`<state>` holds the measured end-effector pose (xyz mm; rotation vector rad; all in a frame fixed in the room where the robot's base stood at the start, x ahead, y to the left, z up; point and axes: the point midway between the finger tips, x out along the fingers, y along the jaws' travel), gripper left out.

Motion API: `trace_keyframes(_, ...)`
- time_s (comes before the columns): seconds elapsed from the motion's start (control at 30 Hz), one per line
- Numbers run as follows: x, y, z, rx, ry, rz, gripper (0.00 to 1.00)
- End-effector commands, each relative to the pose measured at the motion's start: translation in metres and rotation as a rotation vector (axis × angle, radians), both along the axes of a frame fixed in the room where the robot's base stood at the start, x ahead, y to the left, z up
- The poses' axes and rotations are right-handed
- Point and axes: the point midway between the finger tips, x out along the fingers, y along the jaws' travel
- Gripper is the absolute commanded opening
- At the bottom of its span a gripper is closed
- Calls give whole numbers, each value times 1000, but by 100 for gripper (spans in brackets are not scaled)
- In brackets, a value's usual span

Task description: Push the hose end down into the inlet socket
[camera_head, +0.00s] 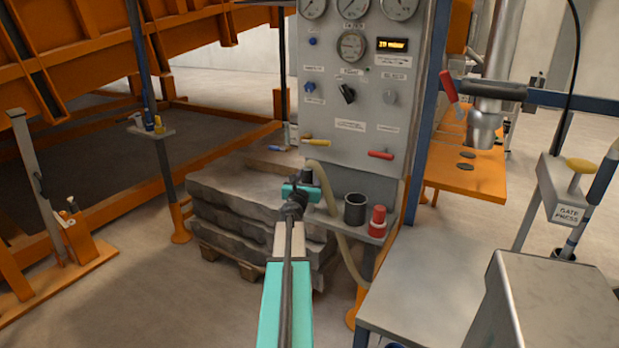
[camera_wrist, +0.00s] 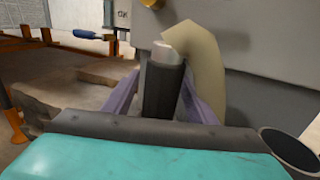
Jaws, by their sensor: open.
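My gripper (camera_head: 303,188) is open at the small shelf below the grey panel. In the wrist view its two purple fingers (camera_wrist: 158,92) stand on either side of a dark upright cylinder (camera_wrist: 161,88), with a pale grey top (camera_wrist: 168,52). I take the cylinder for the inlet socket; I cannot tell whether the fingers touch it. The beige hose (camera_wrist: 207,62) arches close behind the pale top and bends down to the right. In the head view the hose (camera_head: 345,250) hangs below the shelf. The join between hose end and cylinder is not clear.
A dark open cup (camera_head: 355,209) and a red-topped fitting (camera_head: 377,221) stand on the shelf (camera_head: 337,225), right of my gripper. The gauge panel (camera_head: 352,100) rises close behind. Stacked grey slabs (camera_head: 235,205) lie to the left. A grey bench (camera_head: 430,285) is at front right.

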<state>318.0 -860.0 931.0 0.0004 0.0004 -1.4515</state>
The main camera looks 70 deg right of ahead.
Motion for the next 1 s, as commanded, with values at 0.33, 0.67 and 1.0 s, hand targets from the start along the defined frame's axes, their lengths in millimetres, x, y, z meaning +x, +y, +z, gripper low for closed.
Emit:
trace_keyframes(0.33,-3,27,0,-1,0,1,52)
trace_keyframes(0.67,-7,57,0,-1,-1,0,52)
trace_keyframes(1.0,-11,89,0,-1,0,0,52)
